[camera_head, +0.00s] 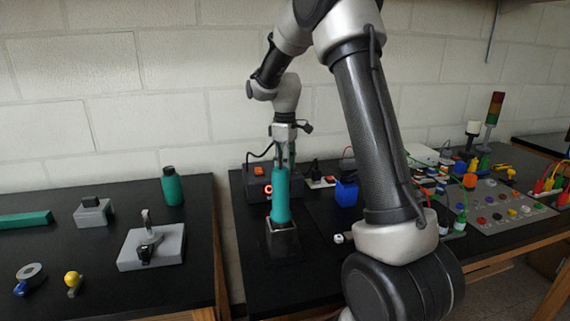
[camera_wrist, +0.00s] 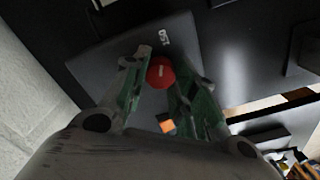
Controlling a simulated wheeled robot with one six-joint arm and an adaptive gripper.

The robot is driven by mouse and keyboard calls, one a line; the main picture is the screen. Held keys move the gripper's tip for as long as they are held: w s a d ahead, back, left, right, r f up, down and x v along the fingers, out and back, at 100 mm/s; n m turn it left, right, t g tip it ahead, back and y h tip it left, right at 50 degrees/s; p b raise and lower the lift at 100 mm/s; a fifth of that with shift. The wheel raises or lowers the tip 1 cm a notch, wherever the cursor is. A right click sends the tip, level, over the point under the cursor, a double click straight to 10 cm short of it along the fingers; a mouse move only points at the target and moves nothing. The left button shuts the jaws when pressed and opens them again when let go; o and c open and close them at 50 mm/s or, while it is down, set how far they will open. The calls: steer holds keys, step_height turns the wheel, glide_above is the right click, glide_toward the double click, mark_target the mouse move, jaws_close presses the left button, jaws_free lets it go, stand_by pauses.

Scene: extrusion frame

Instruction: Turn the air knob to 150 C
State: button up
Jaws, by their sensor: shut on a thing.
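The air knob (camera_wrist: 160,76) is a round red knob with a short pale mark, on a dark box (camera_wrist: 105,65). A white label that seems to read 150 (camera_wrist: 164,38) is printed just beyond it. My gripper (camera_wrist: 161,65) has green-sided fingers, one on each side of the knob, shut on it. I cannot tell exactly where the mark points. In the head view, the box (camera_head: 257,189) stands near the wall, and my gripper (camera_head: 284,152) reaches down behind a teal cylinder (camera_head: 281,196), which hides the fingertips.
An orange switch (camera_wrist: 166,125) is close to the knob. A blue container (camera_head: 346,192) and a button panel (camera_head: 497,212) are to the right. A gap separates the left bench (camera_head: 60,270).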

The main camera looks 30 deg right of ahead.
steer(key=shift+n, duration=1.2)
steer(key=o, duration=1)
step_height(320, 180, up, 12)
steer(key=shift+r, duration=0.1)
steer(key=shift+s, duration=0.1)
